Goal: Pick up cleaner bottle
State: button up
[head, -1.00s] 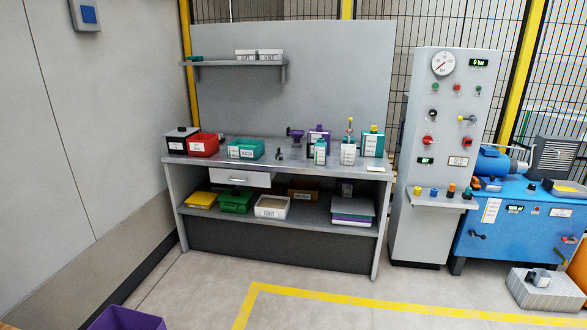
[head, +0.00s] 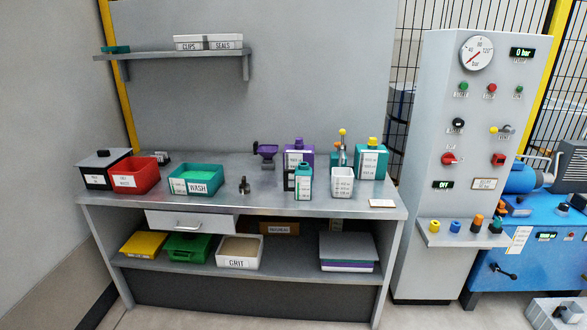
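Several containers stand upright at the right of the workbench top (head: 250,205). They are a purple bottle (head: 294,160) at the back, a small teal bottle with a dark handle (head: 304,184) in front of it, a white container (head: 342,183), and a teal bottle with a yellow cap (head: 370,163). A yellow-knobbed top (head: 342,134) rises behind the white container. The labels are too small to read, so I cannot tell which is the cleaner bottle. My gripper is not in view.
A teal WASH tray (head: 195,171), a red bin (head: 143,176) and a black box (head: 96,177) stand at the bench's left. A purple funnel-like piece (head: 266,151) stands at the back. A grey control cabinet (head: 440,120) stands right of the bench.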

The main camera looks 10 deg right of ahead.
aim_at(302, 190)
jog(key=i+z, duration=0.1)
jog(key=i, duration=0.6)
jog(key=i+j+z, duration=0.15)
jog(key=i, duration=0.6)
jog(key=i+j+z, duration=0.1)
jog(key=i, duration=0.6)
